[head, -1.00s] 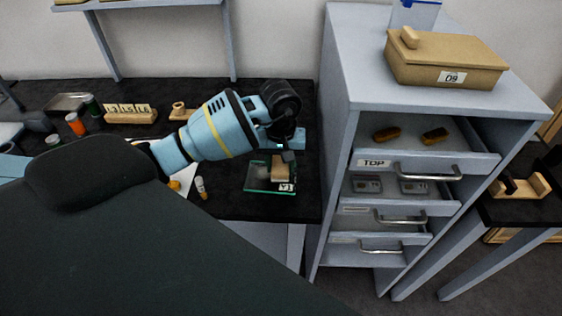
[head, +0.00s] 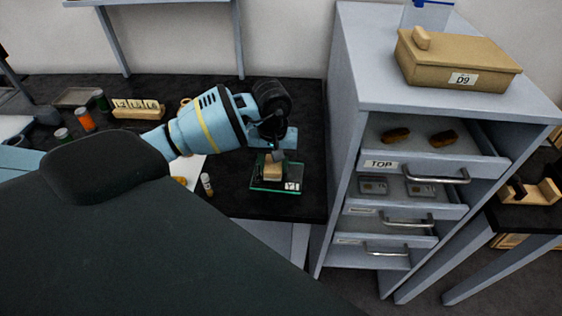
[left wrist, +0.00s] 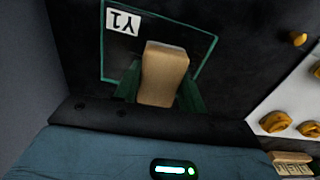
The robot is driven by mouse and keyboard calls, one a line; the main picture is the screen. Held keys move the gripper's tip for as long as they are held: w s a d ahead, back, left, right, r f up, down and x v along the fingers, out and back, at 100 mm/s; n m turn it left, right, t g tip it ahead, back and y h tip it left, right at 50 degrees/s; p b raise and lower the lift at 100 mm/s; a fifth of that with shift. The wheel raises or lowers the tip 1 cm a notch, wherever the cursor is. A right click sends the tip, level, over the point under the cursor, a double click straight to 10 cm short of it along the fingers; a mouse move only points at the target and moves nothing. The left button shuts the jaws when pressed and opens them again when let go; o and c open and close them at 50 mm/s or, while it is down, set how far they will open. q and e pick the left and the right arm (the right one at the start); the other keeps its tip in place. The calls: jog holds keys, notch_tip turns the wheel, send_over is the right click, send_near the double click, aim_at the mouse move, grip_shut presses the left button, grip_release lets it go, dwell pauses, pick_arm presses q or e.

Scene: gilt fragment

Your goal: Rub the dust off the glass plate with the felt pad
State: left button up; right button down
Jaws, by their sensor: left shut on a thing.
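The glass plate (head: 264,187) lies on the black bench top, with green edges and a white Y1 label (head: 292,186) at its near right corner. It also shows in the left wrist view (left wrist: 205,48). My left gripper (head: 275,157) is shut on the felt pad (head: 272,171), a tan block, over the left part of the plate. In the left wrist view the pad (left wrist: 164,68) sits between the fingers. Whether it touches the glass is hard to tell. No dust shows clearly on the uncovered glass; the part under the pad is hidden. My right gripper is out of view.
A grey drawer cabinet (head: 345,130) with open drawers stands right of the bench, with a tan D9 box (head: 455,62) on top. A small vial (head: 206,184) stands left of the plate. Jars and a labelled wooden block (head: 137,112) are farther left.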

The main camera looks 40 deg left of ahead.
aim_at(258, 170)
pick_arm(q)
jog(key=shift+s+a, duration=0.1)
jog(key=shift+a, duration=0.15)
jog(key=shift+s+a+f, duration=0.1)
jog(key=shift+s+a, duration=0.3)
jog(key=shift+a, duration=0.3)
jog(key=shift+s+a+f, duration=0.1)
jog(key=shift+s+a, duration=0.25)
jog(key=shift+a, duration=0.3)
jog(key=shift+s+a, duration=0.15)
jog(key=shift+a, duration=0.05)
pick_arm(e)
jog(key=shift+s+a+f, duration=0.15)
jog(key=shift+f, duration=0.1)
pick_arm(q)
jog(key=shift+r, duration=0.1)
jog(key=shift+w+d+b, duration=0.3)
jog(key=shift+w+d, duration=0.05)
jog(key=shift+d, duration=0.3)
jog(key=shift+w+d+b, duration=0.25)
jog(key=shift+w+d, duration=0.1)
jog(key=shift+d, duration=0.25)
jog(key=shift+w+d+f, duration=0.15)
jog(key=shift+d+f, duration=0.05)
jog(key=shift+d, duration=0.25)
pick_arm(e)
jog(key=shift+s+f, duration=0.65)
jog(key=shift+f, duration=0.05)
pick_arm(q)
jog(key=shift+d, duration=0.1)
